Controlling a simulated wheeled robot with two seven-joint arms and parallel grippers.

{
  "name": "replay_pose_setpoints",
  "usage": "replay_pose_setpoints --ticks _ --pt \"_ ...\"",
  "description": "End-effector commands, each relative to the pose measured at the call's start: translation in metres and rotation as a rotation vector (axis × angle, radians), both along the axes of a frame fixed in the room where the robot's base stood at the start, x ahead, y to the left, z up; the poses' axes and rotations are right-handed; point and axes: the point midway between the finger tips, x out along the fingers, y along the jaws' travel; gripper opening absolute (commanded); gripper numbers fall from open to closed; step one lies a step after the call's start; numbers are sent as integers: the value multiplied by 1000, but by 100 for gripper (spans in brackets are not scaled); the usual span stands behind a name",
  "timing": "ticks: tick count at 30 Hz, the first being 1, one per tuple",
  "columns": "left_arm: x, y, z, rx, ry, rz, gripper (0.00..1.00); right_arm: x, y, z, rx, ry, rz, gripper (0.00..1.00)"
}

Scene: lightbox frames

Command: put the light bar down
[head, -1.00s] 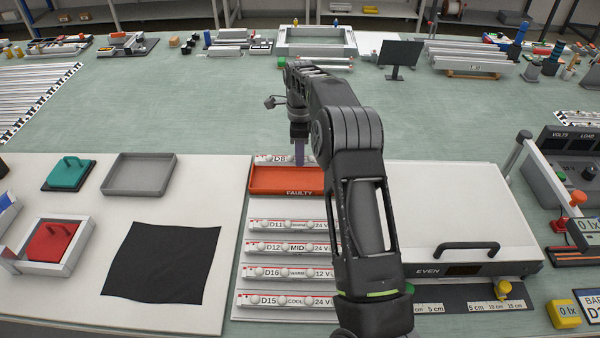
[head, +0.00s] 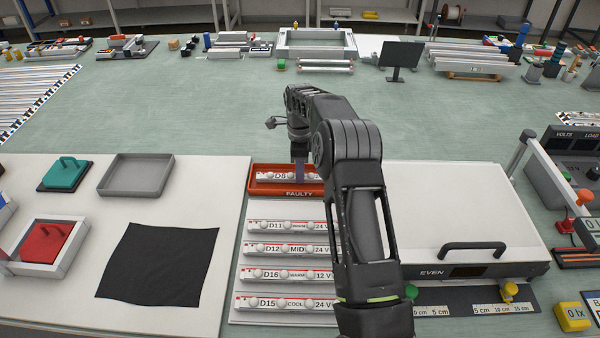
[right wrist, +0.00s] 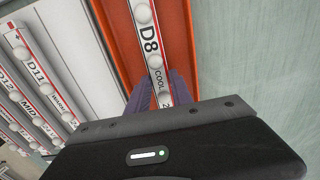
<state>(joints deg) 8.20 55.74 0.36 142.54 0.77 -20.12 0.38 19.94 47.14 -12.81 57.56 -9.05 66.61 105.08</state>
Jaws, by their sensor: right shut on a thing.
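The light bar D8 (head: 272,176), white with round lamps and marked COOL, lies lengthwise within the outline of the red tray labelled FAULTY (head: 287,193). In the right wrist view the bar (right wrist: 148,45) runs between the walls of the orange-red tray (right wrist: 186,38). My right gripper (head: 299,180) reaches down over the tray and is shut on the bar; its purple fingers (right wrist: 160,88) sit on either side of it. I cannot tell whether the bar touches the tray floor. The bar's right end is partly hidden by my arm. My left gripper is not in view.
Several other light bars (head: 285,248) lie in rows in front of the tray. A black cloth (head: 158,265) and a grey tray (head: 137,175) lie to the left. A white lidded box (head: 455,205) with a black handle stands to the right.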

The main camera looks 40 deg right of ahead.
Motion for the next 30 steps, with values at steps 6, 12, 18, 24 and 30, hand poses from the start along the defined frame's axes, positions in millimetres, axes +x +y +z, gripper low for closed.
replay_pose_setpoints --ticks 6,12,18,24,30 --pt "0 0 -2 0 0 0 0 0 0 -3 0 0 0 0" --pt "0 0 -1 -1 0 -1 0 0 0 -3 0 0 0 40" --pt "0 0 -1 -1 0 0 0 0 0 -3 1 1 0 48" --pt "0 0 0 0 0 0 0 0 0 -1 0 0 0 48" --pt "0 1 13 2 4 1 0 0 0 20 0 0 0 48"
